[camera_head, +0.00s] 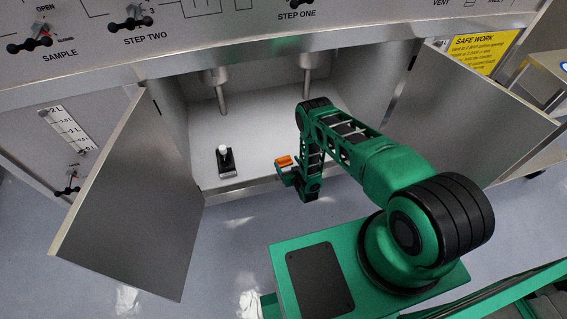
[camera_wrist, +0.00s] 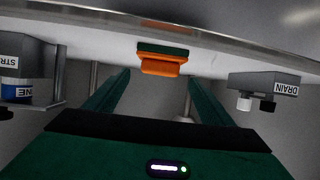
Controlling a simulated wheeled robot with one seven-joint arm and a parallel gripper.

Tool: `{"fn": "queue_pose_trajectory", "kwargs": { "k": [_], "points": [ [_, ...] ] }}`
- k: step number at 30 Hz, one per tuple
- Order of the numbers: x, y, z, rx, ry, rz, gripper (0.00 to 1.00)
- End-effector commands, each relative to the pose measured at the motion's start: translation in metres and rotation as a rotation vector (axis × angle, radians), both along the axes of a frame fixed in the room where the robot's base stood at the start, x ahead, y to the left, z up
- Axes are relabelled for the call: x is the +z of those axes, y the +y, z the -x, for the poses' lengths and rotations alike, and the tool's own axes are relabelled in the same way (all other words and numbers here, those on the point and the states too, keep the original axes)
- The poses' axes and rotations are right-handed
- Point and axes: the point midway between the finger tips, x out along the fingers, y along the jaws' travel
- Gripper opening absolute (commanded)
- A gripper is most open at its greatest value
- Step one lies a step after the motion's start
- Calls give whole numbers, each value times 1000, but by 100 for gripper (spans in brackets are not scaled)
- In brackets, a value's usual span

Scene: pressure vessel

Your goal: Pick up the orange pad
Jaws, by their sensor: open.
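The orange pad (camera_head: 284,161) sits near the front edge of the open cabinet's white floor (camera_head: 262,115), right by my gripper (camera_head: 288,177). In the wrist view the orange pad (camera_wrist: 160,66) has a dark green layer against the pale surface. That view looks upside down. My gripper (camera_wrist: 158,82) is open there, with one green finger on each side of the pad's line and the pad near the tips. I see no contact between fingers and pad. In the head view my arm hides part of the gripper.
A small black-and-white item (camera_head: 227,161) stands left of the pad on the cabinet floor. Open doors flank the cabinet, left (camera_head: 140,200) and right (camera_head: 470,110). Two metal pipes (camera_head: 222,95) hang from above. A box marked DRAIN (camera_wrist: 265,84) shows in the wrist view.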

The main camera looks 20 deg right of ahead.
Motion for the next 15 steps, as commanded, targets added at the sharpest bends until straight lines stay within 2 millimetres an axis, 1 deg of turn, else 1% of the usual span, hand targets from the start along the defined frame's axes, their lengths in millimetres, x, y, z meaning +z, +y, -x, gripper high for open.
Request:
{"fn": "queue_pose_trajectory", "kwargs": {
  "k": [1, 3, 7, 10, 15],
  "points": [
    [-3, 0, -8, 0, -2, 0, 76],
    [-7, 1, -17, 0, -1, 0, 76],
    [-11, 2, -28, 0, -1, -1, 76],
    [-13, 2, -32, 0, 0, 0, 76],
    [-13, 2, -32, 0, 1, 0, 76]
  ]
}}
